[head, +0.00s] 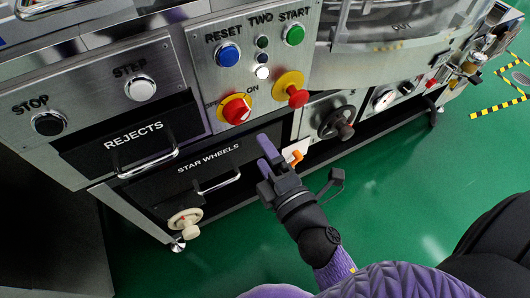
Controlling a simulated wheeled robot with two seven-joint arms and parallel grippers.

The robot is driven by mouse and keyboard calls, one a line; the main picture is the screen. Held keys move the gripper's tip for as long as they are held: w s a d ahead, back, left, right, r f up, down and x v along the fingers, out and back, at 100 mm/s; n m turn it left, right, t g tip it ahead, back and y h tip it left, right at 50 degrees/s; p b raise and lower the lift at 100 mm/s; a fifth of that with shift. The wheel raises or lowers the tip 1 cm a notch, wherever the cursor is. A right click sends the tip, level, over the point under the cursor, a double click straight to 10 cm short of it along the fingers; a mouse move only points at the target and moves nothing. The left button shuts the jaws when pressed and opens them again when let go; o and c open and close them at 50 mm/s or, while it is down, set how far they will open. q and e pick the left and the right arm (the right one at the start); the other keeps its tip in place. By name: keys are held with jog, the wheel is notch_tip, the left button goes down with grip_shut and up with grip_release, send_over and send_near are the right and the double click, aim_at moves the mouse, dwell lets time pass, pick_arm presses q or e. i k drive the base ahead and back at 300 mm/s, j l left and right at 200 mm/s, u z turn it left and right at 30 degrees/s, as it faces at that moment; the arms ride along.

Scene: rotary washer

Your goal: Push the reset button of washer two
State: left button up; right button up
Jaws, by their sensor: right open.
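The reset button (228,54) is a blue round push button with a metal ring, under the label RESET on the panel marked TWO (212,85). My right gripper (268,152) is below that panel, in front of the machine near the STAR WHEELS drawer. Its purple fingers point up toward the panel, apart from the button, with nothing seen between them. My left gripper is not in the picture.
On the same panel are a green START button (293,34), a red knob on yellow (235,109) and a red mushroom button (297,97). A black handwheel (335,121) sticks out at right. Drawer handles (148,163) protrude at left. Green floor (400,190) is clear.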

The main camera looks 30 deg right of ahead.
aim_at(229, 56)
jog(key=k, duration=1)
